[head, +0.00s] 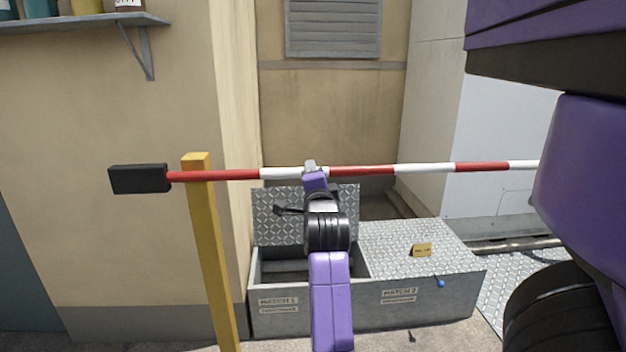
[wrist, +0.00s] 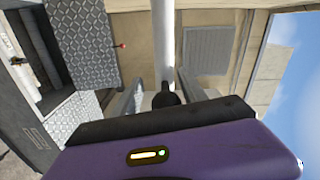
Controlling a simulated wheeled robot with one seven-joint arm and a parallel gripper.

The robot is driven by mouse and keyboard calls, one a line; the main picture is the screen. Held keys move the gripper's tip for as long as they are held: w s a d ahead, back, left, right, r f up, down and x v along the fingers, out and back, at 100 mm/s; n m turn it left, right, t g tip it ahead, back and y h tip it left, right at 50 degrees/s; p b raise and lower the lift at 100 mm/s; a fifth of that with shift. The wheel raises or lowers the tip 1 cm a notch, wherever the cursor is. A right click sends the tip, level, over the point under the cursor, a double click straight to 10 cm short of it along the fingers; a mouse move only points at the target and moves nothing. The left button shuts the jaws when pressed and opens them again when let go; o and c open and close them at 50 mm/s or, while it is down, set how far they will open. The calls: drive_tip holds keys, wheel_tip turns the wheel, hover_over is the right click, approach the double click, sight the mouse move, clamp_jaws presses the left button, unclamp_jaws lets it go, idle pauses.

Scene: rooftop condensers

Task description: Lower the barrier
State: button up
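The barrier (head: 362,171) is a red-and-white striped pole, lying almost level across the head view. A black block (head: 139,179) is on its left end, and it crosses the top of a yellow post (head: 208,255). The pole runs out of sight behind my body at right. My gripper (head: 311,168) is at the pole, right of the post, over a white stripe. In the wrist view the white pole (wrist: 162,40) runs between my two grey fingers (wrist: 160,78), which stand apart with a small gap visible on each side of it.
Below the pole stands a metal box (head: 330,310) with two hatches. The left hatch lid (head: 290,212) is raised; the right hatch (head: 415,245) is shut, with a yellow tag (head: 422,250) on it. A wall shelf (head: 80,22) is at upper left.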

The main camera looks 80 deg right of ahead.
drive_tip(key=v, duration=0.7)
drive_tip(key=shift+a, duration=0.25)
idle(0.3)
